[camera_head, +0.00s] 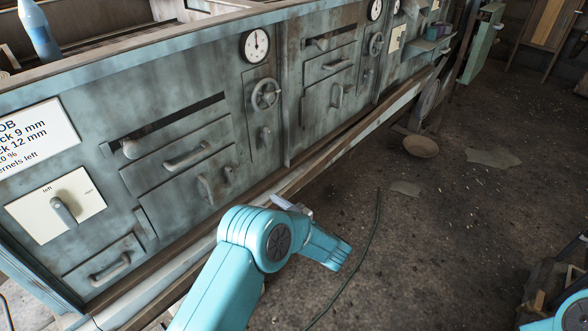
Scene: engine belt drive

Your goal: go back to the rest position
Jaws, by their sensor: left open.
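My left arm is teal and rises from the bottom middle, bent at a round dark-capped joint. The left gripper (291,204) shows only as a small grey piece behind the bent arm, in front of the long machine cabinet (150,90). It is open, and I see nothing held in it; most of it is hidden by the arm. A teal part of my right arm shows in the bottom right corner; the right gripper is out of view.
The cabinet has handles, gauges (255,46), a left/right lever plate (58,206) and a sign (35,137). A blue pointed object (38,32) stands at top left. A cable (362,255) and a round dish (421,147) lie on the dark floor, mostly clear at right.

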